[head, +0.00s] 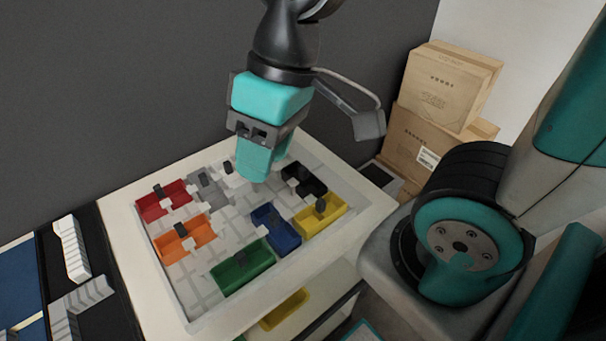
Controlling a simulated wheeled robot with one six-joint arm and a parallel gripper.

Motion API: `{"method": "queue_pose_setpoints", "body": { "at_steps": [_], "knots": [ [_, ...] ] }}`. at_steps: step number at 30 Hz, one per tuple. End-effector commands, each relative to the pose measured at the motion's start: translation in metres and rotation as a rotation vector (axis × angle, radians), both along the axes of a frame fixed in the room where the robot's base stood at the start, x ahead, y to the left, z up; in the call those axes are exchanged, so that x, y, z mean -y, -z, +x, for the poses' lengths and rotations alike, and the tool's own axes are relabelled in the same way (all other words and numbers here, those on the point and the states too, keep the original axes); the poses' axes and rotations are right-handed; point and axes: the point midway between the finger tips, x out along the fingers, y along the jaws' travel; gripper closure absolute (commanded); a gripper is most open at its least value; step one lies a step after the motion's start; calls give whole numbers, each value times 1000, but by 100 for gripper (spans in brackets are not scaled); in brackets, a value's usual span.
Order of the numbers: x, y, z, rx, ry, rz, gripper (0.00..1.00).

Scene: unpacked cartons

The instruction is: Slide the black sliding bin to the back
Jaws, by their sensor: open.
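The black sliding bin (316,185) sits in the right back part of a pale tray with grooved tracks (181,319). A dark knob or handle stands up on it.
Other bins share the tray: red (152,207), orange (172,246), green (232,275), blue (284,238), yellow (329,222) and a grey piece (211,190). Yellow and blue lie in front of the black bin. Cartons (440,90) are stacked behind at right.

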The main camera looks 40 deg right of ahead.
Motion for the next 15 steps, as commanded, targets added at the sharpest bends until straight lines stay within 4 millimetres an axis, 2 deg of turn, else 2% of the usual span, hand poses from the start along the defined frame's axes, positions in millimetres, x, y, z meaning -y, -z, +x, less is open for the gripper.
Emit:
{"method": "queue_pose_setpoints", "body": {
  "at_steps": [1,3,6,10,12,15],
  "knots": [
    [15,0,21,-15,74,-36,57],
    [43,4,50,-33,187,-97,57],
    [86,14,83,-62,335,-183,57],
    [131,24,106,-94,468,-265,57],
    [145,28,111,-104,505,-291,57],
    [152,35,113,-110,523,-304,57]
  ]
}}
